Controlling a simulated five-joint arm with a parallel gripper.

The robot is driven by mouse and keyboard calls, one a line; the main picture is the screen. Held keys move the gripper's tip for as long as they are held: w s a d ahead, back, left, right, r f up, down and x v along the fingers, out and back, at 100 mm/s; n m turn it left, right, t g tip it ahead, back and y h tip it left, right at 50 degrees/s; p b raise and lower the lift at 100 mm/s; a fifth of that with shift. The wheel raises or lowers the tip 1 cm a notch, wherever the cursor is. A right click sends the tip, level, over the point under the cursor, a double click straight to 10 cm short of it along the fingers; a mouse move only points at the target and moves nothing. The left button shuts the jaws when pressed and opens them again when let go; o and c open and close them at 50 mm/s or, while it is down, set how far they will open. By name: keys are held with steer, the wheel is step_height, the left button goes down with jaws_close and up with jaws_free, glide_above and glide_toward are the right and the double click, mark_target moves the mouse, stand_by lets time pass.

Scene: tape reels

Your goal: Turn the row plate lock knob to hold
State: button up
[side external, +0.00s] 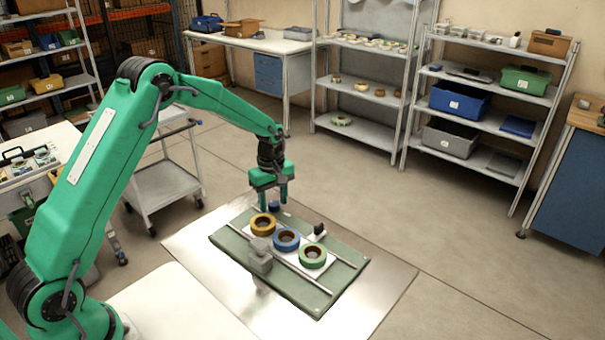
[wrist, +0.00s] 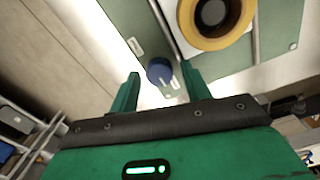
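A dark blue round knob (wrist: 160,71) with pale marks on its near side stands at the edge of the green row plate (wrist: 112,12). In the wrist view it lies between and slightly beyond the two fingertips of my gripper (wrist: 163,76). The fingers are apart with nothing clamped; I cannot tell whether either touches the knob. In the side view my gripper (side external: 273,202) points down over the plate's far left corner, and the knob (side external: 275,206) shows partly between its fingers. I cannot read which way the knob is set.
A yellow reel (side external: 264,224), a blue reel (side external: 286,239) and a green reel (side external: 313,257) sit in a row on the plate between rails. A grey block (side external: 260,256) and a small black-topped part (side external: 319,230) flank the row. Bare metal table (side external: 375,300) surrounds the plate.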

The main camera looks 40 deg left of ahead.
steer(key=c, duration=0.8)
steer(key=shift+m, duration=0.4)
steer(key=m, duration=1.2)
steer(key=shift+m, duration=0.3)
steer(key=m, duration=0.4)
steer(key=shift+m, duration=0.4)
